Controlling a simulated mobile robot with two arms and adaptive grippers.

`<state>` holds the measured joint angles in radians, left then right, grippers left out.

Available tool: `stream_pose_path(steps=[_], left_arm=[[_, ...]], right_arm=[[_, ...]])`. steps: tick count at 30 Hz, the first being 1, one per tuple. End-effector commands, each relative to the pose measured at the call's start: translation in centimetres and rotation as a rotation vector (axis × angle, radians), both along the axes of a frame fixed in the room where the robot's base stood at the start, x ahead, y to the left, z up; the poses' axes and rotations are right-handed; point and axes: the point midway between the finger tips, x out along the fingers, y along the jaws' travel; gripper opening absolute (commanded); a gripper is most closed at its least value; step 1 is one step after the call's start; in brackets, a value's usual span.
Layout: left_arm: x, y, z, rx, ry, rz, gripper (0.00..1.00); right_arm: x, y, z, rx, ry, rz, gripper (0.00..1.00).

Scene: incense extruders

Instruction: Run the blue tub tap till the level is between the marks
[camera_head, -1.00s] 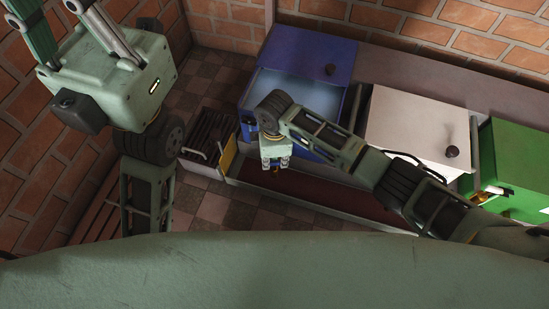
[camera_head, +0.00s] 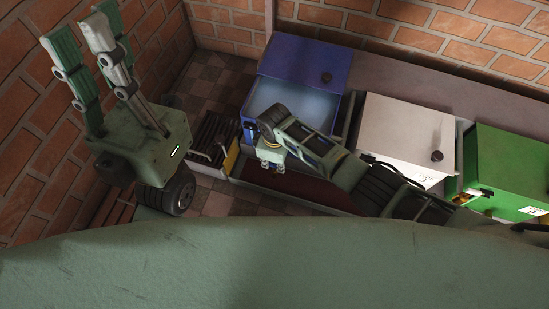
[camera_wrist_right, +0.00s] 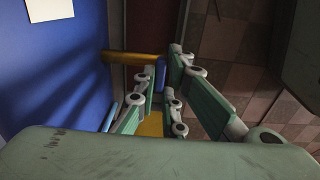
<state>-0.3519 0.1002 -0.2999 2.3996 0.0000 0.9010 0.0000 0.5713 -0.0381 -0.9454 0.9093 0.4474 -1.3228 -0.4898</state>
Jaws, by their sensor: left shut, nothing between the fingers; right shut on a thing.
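The blue tub (camera_head: 303,62) stands at the back against the wall, its lid covering the rear and a pale blue inside showing in front. Its blue side with a white label (camera_wrist_right: 50,8) fills the left of the right wrist view. There a brass tap pipe (camera_wrist_right: 122,57) comes out of it, with a blue tap handle (camera_wrist_right: 160,74) at its end. My right gripper (camera_wrist_right: 167,66) is shut on that handle; in the head view my arm hides most of it. My left gripper (camera_head: 84,32) is shut and empty, raised at the far left. I cannot make out the level marks.
A white tub (camera_head: 405,135) and a green tub (camera_head: 510,165) stand to the right of the blue one. A dark slatted grate (camera_head: 213,137) lies left of the blue tub. Brick walls close in the left and back. Tiled floor is open between.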

Motion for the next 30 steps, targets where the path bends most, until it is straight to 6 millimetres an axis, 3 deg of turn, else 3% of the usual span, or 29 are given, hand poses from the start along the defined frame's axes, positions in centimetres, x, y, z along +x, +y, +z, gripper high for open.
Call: stream_pose_path(steps=[7,8,14,25,30], left_arm=[[0.0,0.0,-0.1,0.0,0.0,0.0,0.0],[0.0,0.0,-0.1,0.0,0.0,0.0,0.0],[0.0,0.0,-0.1,0.0,0.001,-0.001,0.0],[0.0,0.0,0.1,0.0,-0.004,0.001,0.0],[0.0,0.0,0.0,-0.001,-0.002,0.0,0.0]], right_arm=[[0.0,0.1,0.0,0.002,-0.001,-0.004,0.0],[0.0,0.1,0.0,0.002,-0.001,-0.003,0.1],[0.0,0.1,0.0,0.002,-0.001,-0.002,0.28],[0.1,0.0,0.2,0.001,0.0,-0.001,0.28],[0.1,0.1,2.0,0.003,-0.002,0.0,0.28]])
